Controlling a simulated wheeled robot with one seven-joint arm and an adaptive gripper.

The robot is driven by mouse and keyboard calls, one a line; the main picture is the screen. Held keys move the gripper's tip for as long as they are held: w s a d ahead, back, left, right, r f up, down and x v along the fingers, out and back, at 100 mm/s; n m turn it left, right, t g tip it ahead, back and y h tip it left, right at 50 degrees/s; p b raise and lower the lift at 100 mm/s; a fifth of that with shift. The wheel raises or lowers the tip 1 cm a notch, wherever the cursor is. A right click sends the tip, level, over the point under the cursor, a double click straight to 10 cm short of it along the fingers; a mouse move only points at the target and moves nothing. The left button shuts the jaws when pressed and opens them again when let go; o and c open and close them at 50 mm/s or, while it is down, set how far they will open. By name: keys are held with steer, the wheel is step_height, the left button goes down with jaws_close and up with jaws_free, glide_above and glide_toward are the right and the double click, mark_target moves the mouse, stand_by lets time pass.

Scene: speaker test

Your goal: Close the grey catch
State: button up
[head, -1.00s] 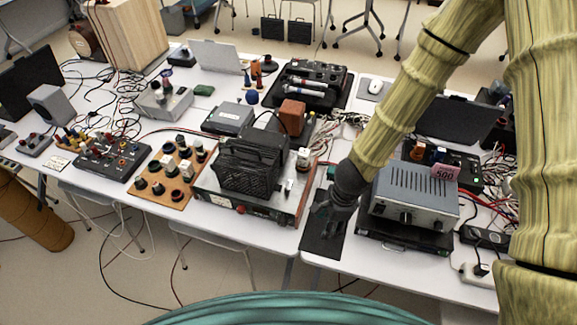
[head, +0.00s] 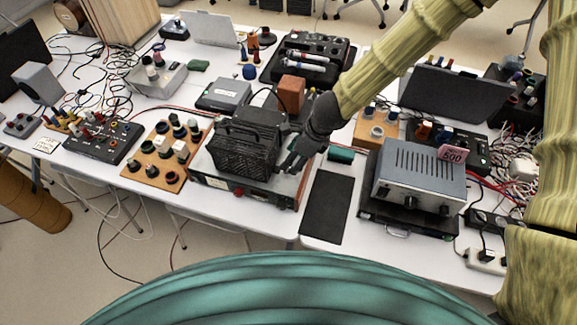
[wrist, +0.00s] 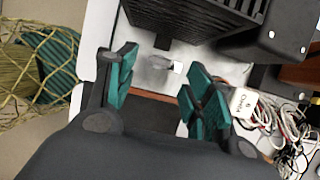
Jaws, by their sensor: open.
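A small grey catch (wrist: 158,63) with a pale tip shows in the wrist view. It sits on the light metal top of a low case (head: 228,183), beside a black ribbed box (head: 245,150). My gripper (head: 290,165) is at the right end of that case in the head view and hides the catch there. In the wrist view my gripper (wrist: 160,90) has its two green-padded fingers spread. The catch lies between and just beyond the fingertips, with nothing gripped. I cannot tell whether a finger touches the case.
The black ribbed box also fills the top of the wrist view (wrist: 205,18). A white block (wrist: 242,102) and cables lie close to the right finger. A grey amplifier (head: 418,177) stands to the right. A dark mat (head: 327,207) on the table between is bare.

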steer(key=shift+x, duration=2.25)
steer(key=c, duration=1)
